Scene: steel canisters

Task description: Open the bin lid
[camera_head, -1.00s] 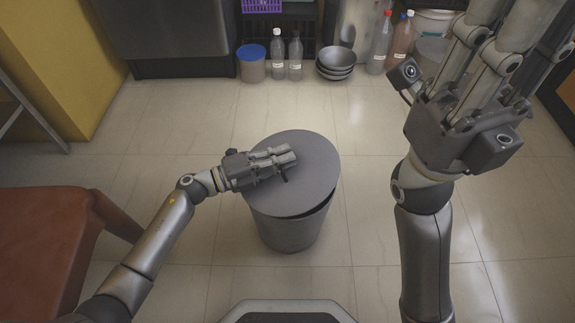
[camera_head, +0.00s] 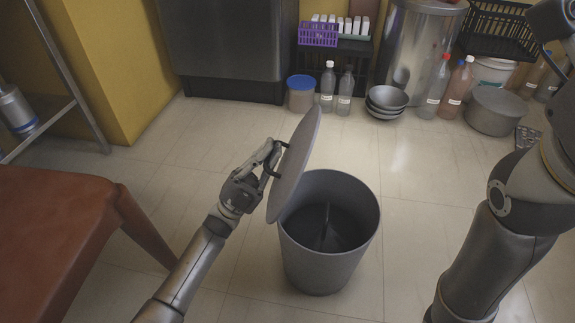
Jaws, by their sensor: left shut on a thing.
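A grey round bin (camera_head: 325,262) stands on the tiled floor in the middle of the head view. Its top is uncovered and its dark inside shows. The grey lid (camera_head: 297,165) is tilted almost upright at the bin's left side. Its lower edge is close to the rim; I cannot tell whether they touch. My left gripper (camera_head: 268,160) is shut on the lid's dark handle, on the lid's left face. My right arm comes in at the right edge, and its gripper is out of view.
A reddish-brown chair (camera_head: 60,235) stands at the left. Along the back are a blue-lidded container (camera_head: 301,93), bottles (camera_head: 327,86), stacked bowls (camera_head: 386,100), a steel canister (camera_head: 420,45) and a grey pot (camera_head: 495,110). Floor around the bin is clear.

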